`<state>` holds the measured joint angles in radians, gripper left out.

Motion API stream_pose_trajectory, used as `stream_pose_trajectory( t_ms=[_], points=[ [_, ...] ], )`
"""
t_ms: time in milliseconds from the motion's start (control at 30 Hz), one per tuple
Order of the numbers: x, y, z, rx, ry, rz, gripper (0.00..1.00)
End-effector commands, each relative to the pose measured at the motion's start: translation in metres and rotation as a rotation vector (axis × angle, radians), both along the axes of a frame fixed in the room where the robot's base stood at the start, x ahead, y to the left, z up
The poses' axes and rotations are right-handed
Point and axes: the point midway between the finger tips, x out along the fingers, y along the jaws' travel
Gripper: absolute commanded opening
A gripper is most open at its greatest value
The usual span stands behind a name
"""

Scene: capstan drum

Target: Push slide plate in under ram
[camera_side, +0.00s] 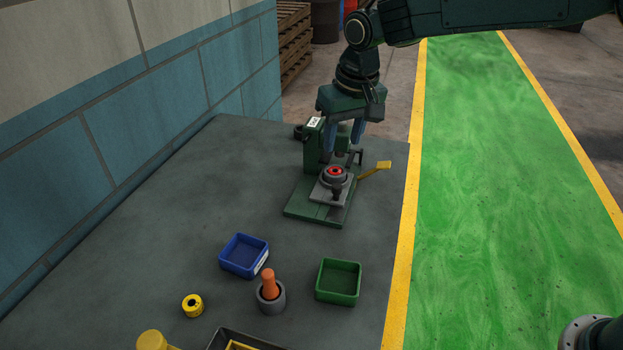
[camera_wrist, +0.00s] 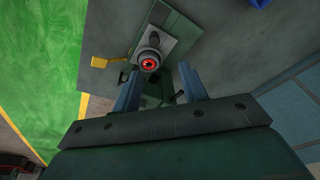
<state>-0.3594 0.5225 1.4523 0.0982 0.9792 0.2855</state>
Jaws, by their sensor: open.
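The slide plate (camera_side: 327,193) is a light grey plate on the green press base (camera_side: 298,203). It carries a round grey holder (camera_side: 336,183) with a red ring (camera_side: 334,171) on top. The plate also shows in the wrist view (camera_wrist: 180,29), with the red ring (camera_wrist: 149,64) near the centre top. The ram (camera_side: 339,157) stands behind the holder and is partly hidden by my gripper. My gripper (camera_side: 341,147) is open and points down above the press. Its blue fingers (camera_wrist: 160,88) show spread on either side in the wrist view, with no part between them gripped.
A yellow lever (camera_side: 376,169) sticks out at the press's right. A blue tray (camera_side: 244,256), a green tray (camera_side: 338,282), a grey cup with an orange handle (camera_side: 270,292) and a yellow ring (camera_side: 193,305) stand nearer the camera. The left bench top is clear.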

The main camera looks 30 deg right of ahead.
Motion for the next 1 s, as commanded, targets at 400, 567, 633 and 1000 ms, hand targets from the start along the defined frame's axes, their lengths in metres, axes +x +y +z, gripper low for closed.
stream_pose_trajectory(
  t_ms=[400,567,633,1000],
  points=[
    [-0.032,-0.008,-0.003,-0.016,-0.186,0.01,0.43],
    [-0.034,-0.009,-0.003,-0.017,-0.202,0.01,0.43],
    [-0.034,-0.009,-0.003,-0.017,-0.202,0.01,0.43],
    [-0.028,-0.009,-0.019,-0.018,-0.199,0.009,0.43]
  ],
)
